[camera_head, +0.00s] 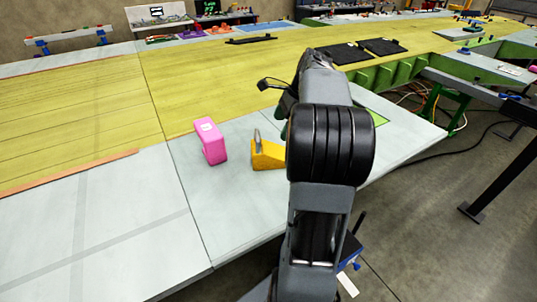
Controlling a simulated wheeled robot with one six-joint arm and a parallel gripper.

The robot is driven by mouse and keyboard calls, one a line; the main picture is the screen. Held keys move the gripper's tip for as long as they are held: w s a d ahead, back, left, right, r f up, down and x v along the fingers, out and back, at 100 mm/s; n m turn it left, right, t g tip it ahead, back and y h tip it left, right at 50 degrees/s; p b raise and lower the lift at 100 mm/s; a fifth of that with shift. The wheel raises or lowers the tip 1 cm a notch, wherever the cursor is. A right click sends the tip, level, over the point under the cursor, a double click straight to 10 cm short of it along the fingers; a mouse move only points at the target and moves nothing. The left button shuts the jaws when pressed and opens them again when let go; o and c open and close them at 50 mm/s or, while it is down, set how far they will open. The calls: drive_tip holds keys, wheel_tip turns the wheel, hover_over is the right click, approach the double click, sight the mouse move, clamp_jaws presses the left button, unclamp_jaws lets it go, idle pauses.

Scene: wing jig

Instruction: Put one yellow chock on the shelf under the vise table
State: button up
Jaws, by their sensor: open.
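A yellow chock (267,156), wedge-shaped with a grey metal loop standing at its left end, sits on the pale grey table top (235,205), just left of my arm. My arm covers the area to its right. My gripper's fingers are hidden behind my own arm; only dark wrist parts stick out at its upper left, above and beyond the chock. I see no contact with the chock. I cannot make out the vise table or its shelf.
A pink block (210,141) stands left of the chock, with a gap between. A blue object (349,252) shows low at the right, partly behind my arm. Black flat pieces (381,47) lie farther back. Open floor (425,220) and a dark post (490,185) are at right.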

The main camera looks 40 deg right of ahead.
sight(271, 148)
drive_tip(key=p+x, duration=0.1)
drive_tip(key=x, duration=1.1)
drive_tip(key=shift+w+a+f, duration=0.1)
drive_tip(key=shift+a+f, duration=0.05)
drive_tip(key=shift+f, duration=0.15)
drive_tip(key=c, duration=1.2)
drive_tip(key=shift+r, duration=0.1)
drive_tip(key=shift+c, duration=1)
